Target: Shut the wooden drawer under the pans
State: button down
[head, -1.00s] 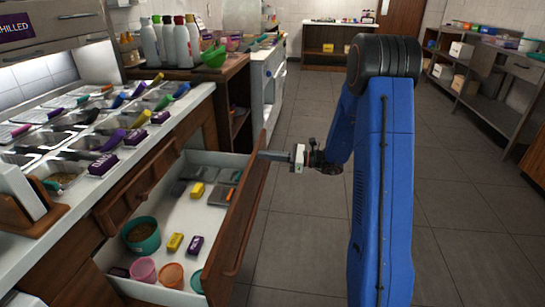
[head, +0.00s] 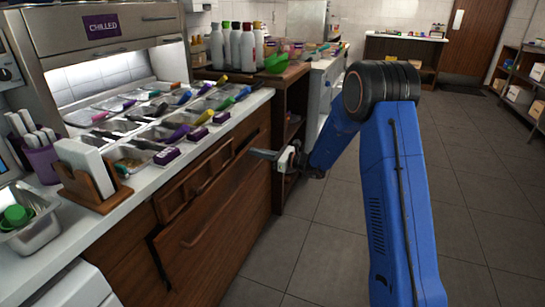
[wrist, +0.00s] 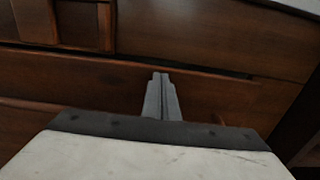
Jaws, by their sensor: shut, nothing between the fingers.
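The wooden drawer (head: 225,225) is a broad brown front with a long handle, low in the counter under the pans (head: 160,115). In the wrist view a dark gap runs along the top edge of a wooden front (wrist: 215,92). My gripper (head: 252,153) is shut and empty, its fingertips pointing at the upper right part of the drawer front. In the wrist view the shut fingers (wrist: 160,78) lie close against the wood; I cannot tell whether they touch.
A smaller wooden front with a handle (head: 190,190) sits above and left of the drawer. A wooden cabinet (head: 290,105) with bottles on top stands to the right of the counter. The grey tiled floor (head: 310,255) in front is clear.

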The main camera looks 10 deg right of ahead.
aim_at(247, 149)
jog(key=x, duration=0.4)
jog(key=shift+a+r, duration=0.1)
jog(key=shift+w+r, duration=0.1)
dwell(0.3)
